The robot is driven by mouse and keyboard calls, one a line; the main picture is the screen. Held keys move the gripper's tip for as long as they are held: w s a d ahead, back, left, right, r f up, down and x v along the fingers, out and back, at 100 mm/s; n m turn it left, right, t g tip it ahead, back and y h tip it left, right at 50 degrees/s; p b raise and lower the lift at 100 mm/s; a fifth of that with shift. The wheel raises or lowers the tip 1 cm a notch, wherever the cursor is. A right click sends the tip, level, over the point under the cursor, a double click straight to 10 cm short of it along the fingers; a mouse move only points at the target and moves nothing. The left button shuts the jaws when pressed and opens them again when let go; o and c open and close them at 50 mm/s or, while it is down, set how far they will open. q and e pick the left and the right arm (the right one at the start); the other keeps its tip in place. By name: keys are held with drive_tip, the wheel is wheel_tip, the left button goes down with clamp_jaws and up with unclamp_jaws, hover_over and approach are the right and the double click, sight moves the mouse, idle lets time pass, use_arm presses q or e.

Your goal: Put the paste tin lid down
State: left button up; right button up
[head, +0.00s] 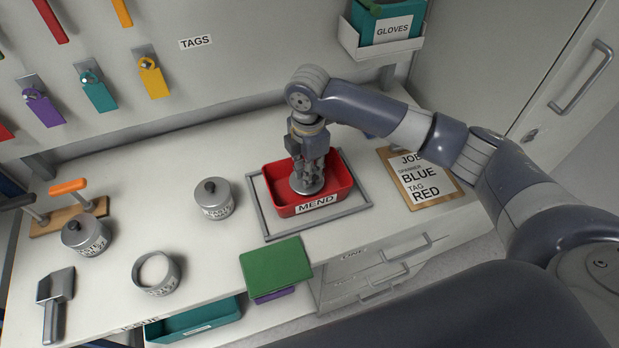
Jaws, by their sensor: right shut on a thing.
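My right gripper (308,167) points down into the red tray labelled MEND (340,192). It is shut on the paste tin lid (307,185), a round grey metal disc, gripped from above. The lid is within the tray's rim; I cannot tell whether it touches the tray floor. An open grey tin without a lid (156,273) stands at the front left of the bench. Two other labelled tins with knobbed lids stand on the bench, one left of the tray (214,200) and one farther left (86,237). My left gripper is not in view.
The tray sits inside a grey frame (268,222). A clipboard reading BLUE and RED (420,180) lies to its right. Coloured tags hang on the wall.

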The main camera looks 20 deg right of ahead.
wheel_tip(320, 180, down, 4)
drive_tip(key=shift+r+p, duration=0.2)
drive_tip(key=shift+p, duration=0.1)
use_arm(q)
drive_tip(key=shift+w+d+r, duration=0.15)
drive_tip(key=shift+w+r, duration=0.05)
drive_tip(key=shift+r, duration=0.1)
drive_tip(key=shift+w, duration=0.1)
use_arm(e)
drive_tip(key=shift+f, duration=0.1)
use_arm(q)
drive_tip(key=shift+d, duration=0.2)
use_arm(e)
drive_tip(key=o, duration=0.9)
wheel_tip(320, 180, up, 12)
drive_tip(key=shift+r+b, duration=0.15)
drive_tip(key=shift+b, duration=1)
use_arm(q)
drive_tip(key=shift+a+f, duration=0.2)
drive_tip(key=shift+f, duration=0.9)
use_arm(e)
drive_tip(key=shift+s, duration=0.1)
